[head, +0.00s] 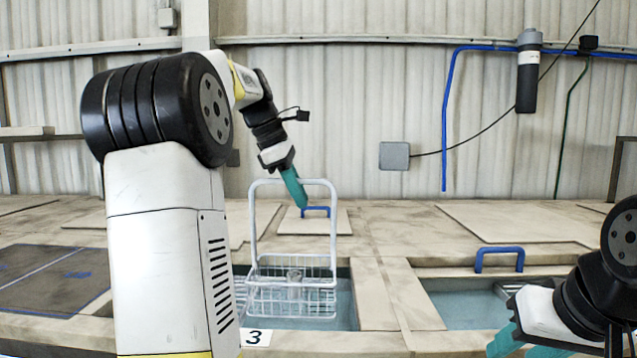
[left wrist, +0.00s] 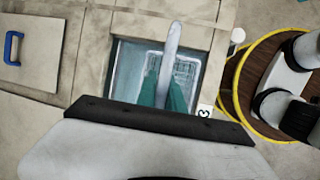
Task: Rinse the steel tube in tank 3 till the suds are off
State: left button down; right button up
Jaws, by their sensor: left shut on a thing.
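My left gripper (head: 293,187) is shut on the top bar of the tall handle of a white wire basket (head: 263,300). In the left wrist view the handle (left wrist: 172,48) passes between the teal fingers (left wrist: 163,92). The basket hangs level within the opening of tank 3 (head: 345,305), its wires visible against the blue water; whether its bottom touches the water is unclear. A small greyish piece, seemingly the steel tube (head: 294,276), stands in the basket. I cannot make out any suds on it. My right gripper (head: 522,345) is at the lower right, empty, its teal fingers apart.
A label "3" (head: 256,337) marks the tank's front rim. Another tank (head: 460,303) with blue water lies to the right, past a beige divider (head: 385,290). Lids with blue handles (head: 499,259) lie behind. A dark mat (head: 45,280) is on the left.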

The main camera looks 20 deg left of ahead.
aim_at(300, 274)
pick_arm(q)
notch_tip(300, 274, down, 20)
jog(key=shift+f, duration=0.2)
dwell(0.6)
jog(key=shift+d, duration=0.15)
jog(key=shift+w+d, duration=0.2)
jog(key=shift+d, duration=0.35)
jog(key=shift+w+d, duration=0.15)
jog(key=shift+d, duration=0.35)
jog(key=shift+s+a, duration=0.2)
jog(key=shift+a, duration=0.4)
jog(key=shift+s+a, duration=0.15)
jog(key=shift+a, duration=0.45)
jog(key=shift+d, duration=0.1)
